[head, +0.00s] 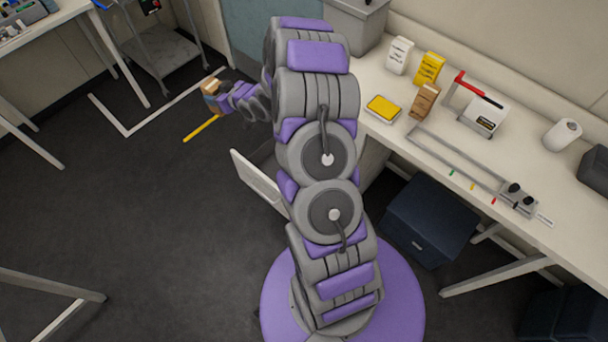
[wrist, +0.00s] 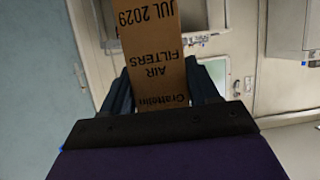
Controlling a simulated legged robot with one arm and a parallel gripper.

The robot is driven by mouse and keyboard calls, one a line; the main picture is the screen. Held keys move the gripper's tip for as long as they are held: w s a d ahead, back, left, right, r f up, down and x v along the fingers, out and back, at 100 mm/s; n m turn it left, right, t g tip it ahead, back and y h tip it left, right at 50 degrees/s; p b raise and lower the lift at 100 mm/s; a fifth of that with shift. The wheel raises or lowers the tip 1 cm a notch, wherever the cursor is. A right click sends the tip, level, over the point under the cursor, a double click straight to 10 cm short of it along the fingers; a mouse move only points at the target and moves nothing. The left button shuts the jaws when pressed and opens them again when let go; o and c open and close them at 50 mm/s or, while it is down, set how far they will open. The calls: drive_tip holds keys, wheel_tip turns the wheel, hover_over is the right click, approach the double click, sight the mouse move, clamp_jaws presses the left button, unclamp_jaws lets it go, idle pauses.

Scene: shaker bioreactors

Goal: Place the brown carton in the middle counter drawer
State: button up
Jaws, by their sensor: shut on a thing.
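My gripper (head: 213,95) is shut on a brown carton (head: 210,84), out to the left over the dark floor. In the wrist view the carton (wrist: 160,45) shows the printed words "AIR FILTERS" and "JUL 2029", and the fingers (wrist: 163,90) press on its two sides. A pale drawer or door front (head: 257,180) stands out from the counter, left of my arm. My arm hides much of the counter front, so I cannot tell which drawer it is. The held carton is apart from it, farther back.
The counter (head: 395,150) holds a similar brown carton (head: 424,101), a yellow box (head: 429,68), a white box (head: 399,55) and a shaker with rails (head: 460,160). A dark bin (head: 430,219) stands below. A trolley (head: 162,60) is back left. Floor at left is open.

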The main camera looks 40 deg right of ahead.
drive_tip(key=s+d+f+h+b, duration=0.1)
drive_tip(key=d+f, duration=0.4)
drive_tip(key=f, duration=0.3)
drive_tip(key=s+d+f+b, duration=0.1)
drive_tip(key=d+f, duration=0.4)
drive_tip(key=f, duration=0.3)
drive_tip(key=shift+m, duration=0.7)
drive_tip(key=s+d+f+b, duration=0.1)
drive_tip(key=s+f+b, duration=0.1)
drive_tip(key=f, duration=0.8)
drive_tip(key=s+d+f+b, duration=0.2)
drive_tip(key=s+f, duration=0.2)
drive_tip(key=f, duration=0.7)
drive_tip(key=s+d+f+b, duration=0.1)
drive_tip(key=s+f+b, duration=0.1)
drive_tip(key=f, duration=0.8)
drive_tip(key=shift+s+d+f, duration=0.2)
drive_tip(key=shift+s+f, duration=0.2)
drive_tip(key=shift+s, duration=0.4)
drive_tip(key=shift+r, duration=0.1)
drive_tip(key=o, duration=1.1)
drive_tip(key=shift+o, duration=0.2)
drive_tip(key=p+v, duration=0.2)
drive_tip(key=v, duration=0.5)
drive_tip(key=shift+s+p, duration=0.25)
drive_tip(key=shift+p, duration=0.15)
drive_tip(key=shift+a+r, duration=0.1)
